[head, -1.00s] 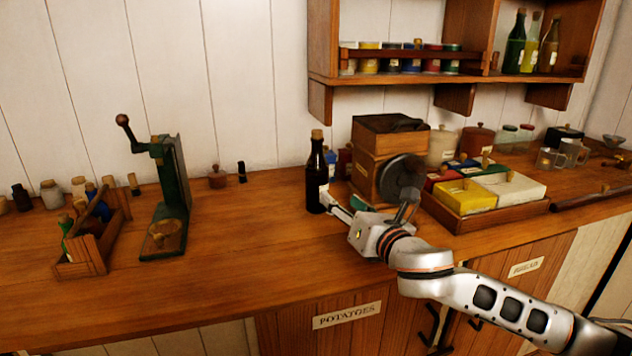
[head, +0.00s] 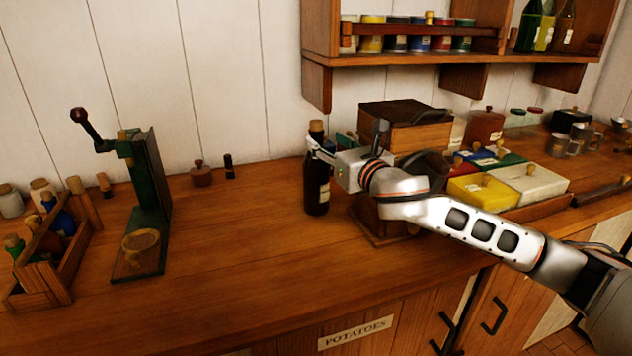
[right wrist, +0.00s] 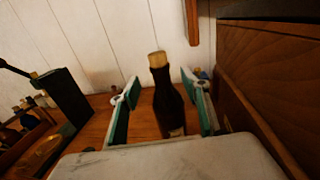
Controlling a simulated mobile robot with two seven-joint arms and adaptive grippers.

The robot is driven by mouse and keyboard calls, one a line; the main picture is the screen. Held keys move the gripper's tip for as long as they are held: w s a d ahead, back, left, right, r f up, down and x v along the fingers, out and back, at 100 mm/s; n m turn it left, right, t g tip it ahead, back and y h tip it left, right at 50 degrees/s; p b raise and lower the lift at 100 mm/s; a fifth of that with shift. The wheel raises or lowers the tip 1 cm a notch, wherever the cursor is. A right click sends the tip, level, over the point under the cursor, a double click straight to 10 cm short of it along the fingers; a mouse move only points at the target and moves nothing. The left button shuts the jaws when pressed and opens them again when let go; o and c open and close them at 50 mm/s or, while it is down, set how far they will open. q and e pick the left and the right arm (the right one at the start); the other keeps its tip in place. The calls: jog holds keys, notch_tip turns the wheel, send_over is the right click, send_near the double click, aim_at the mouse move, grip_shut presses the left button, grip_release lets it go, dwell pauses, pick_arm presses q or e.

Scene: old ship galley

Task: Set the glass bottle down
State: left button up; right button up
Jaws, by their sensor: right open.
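The dark glass bottle (head: 317,187) with a cork stopper stands upright on the wooden counter (head: 240,240), left of the wooden box with the grinder wheel. My right gripper (head: 318,150) is at the bottle's upper part, reaching in from the right. In the right wrist view the bottle (right wrist: 168,100) stands between the two spread green-padded fingers (right wrist: 162,105), with a gap visible on each side. The bottle's lower part is hidden there by the gripper body. My left gripper is not in view.
A green corking press (head: 147,200) and a bottle caddy (head: 50,265) stand to the left. The wooden box (head: 405,130) is close on the right, with a tray of coloured packets (head: 535,207) beyond. A shelf (head: 470,52) hangs above.

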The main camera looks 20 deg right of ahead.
aim_at(320, 133)
jog(key=shift+w+a+r, duration=0.1)
jog(key=shift+w+a, duration=0.05)
jog(key=shift+w, duration=0.85)
jog(key=shift+w+a+r, duration=0.1)
jog(key=shift+w+a, duration=0.05)
jog(key=shift+w, duration=0.8)
grip_shut()
jog(key=shift+r, duration=0.15)
